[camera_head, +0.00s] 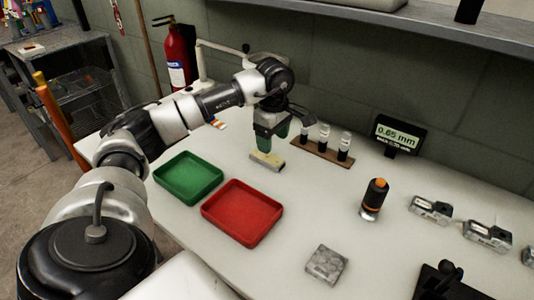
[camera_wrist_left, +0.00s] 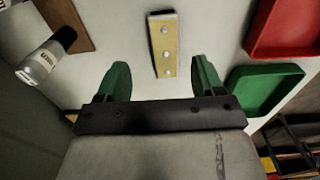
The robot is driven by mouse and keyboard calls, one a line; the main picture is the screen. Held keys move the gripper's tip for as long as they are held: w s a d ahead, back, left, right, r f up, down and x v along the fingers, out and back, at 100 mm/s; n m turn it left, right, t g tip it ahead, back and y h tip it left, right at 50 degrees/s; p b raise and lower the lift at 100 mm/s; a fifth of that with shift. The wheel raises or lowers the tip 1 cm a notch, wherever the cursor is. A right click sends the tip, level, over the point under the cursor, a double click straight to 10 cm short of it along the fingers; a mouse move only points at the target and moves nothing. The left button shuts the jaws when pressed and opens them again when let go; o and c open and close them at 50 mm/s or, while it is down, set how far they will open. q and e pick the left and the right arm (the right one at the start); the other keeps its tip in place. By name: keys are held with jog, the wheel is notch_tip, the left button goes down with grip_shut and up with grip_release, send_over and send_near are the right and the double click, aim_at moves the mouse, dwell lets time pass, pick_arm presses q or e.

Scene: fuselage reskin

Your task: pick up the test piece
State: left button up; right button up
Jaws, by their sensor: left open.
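The test piece (camera_head: 267,161) is a small yellow strip lying on the white table below my left gripper (camera_head: 272,143). In the left wrist view the test piece (camera_wrist_left: 164,46) shows three round rivet heads in a row and a pale metal edge. It lies ahead of the gap between the green fingers of my left gripper (camera_wrist_left: 160,76). The fingers are spread apart and nothing is between them. My right gripper is not in view.
A green tray (camera_head: 188,194) and a red tray (camera_head: 242,236) sit left and in front. A wooden rack (camera_head: 320,153) with small bottles stands close right of the gripper. A gauge display (camera_head: 400,133), an orange-black tool (camera_head: 374,197) and a grey block (camera_head: 326,265) are farther right.

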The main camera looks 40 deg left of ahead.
aim_at(270, 158)
pick_arm(q)
jog(key=f, duration=0.6)
jog(key=shift+s+a+f, duration=0.2)
jog(key=shift+s, duration=0.15)
jog(key=shift+c, duration=0.3)
jog(key=c, duration=1)
